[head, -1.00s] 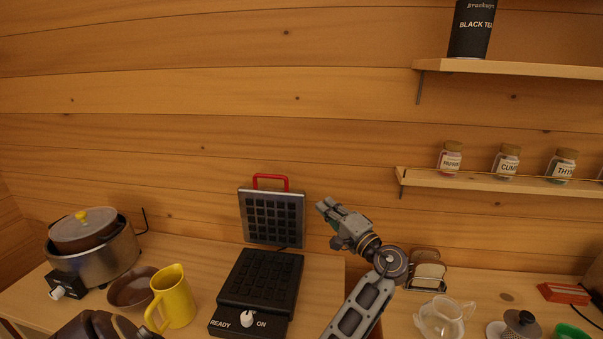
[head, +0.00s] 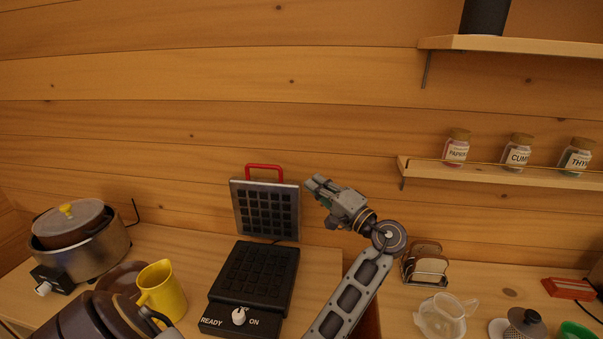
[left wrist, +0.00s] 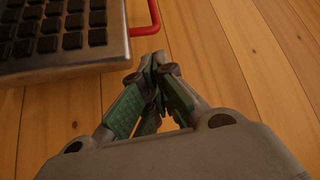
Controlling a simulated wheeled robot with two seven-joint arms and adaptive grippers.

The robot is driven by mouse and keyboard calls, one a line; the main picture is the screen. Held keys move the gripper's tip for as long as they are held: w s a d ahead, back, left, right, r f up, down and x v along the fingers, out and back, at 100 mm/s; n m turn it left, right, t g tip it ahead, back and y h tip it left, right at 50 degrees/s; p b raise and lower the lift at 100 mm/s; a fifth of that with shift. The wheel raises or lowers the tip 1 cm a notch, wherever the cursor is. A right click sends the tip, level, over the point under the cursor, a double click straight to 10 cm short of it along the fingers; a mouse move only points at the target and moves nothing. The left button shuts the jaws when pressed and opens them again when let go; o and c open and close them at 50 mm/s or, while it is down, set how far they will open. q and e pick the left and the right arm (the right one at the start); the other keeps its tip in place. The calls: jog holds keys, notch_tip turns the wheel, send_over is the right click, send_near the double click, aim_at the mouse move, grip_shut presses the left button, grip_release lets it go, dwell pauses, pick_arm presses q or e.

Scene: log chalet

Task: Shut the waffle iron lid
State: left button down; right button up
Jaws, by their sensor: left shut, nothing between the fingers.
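The waffle iron stands on the wooden counter, with its dark lower plate (head: 254,276) facing up and a white knob at its front. Its lid (head: 266,211) is raised upright at the back, grid side forward, with a red handle (head: 264,168) on top. My left gripper (head: 314,187) is shut and empty, just right of the lid's upper right edge, with a small gap in the head view. In the left wrist view the shut fingers (left wrist: 155,66) are beside the lid's edge (left wrist: 110,58), and the red handle (left wrist: 153,17) is partly cut off. My right gripper is not in view.
A yellow pitcher (head: 162,291) stands left of the iron, with a lidded pot (head: 82,249) farther left. A toast rack (head: 426,265) and glass jug (head: 444,316) are to the right. A spice shelf (head: 500,178) hangs on the log wall.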

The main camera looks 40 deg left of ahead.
aim_at(297, 182)
pick_arm(q)
jog(key=p+x, duration=0.2)
jog(key=x, duration=0.6)
jog(key=shift+s+r, duration=0.1)
jog(key=shift+r, duration=0.05)
jog(key=shift+p+x, duration=0.35)
jog(key=shift+x, duration=0.5)
jog(key=shift+a, duration=0.1)
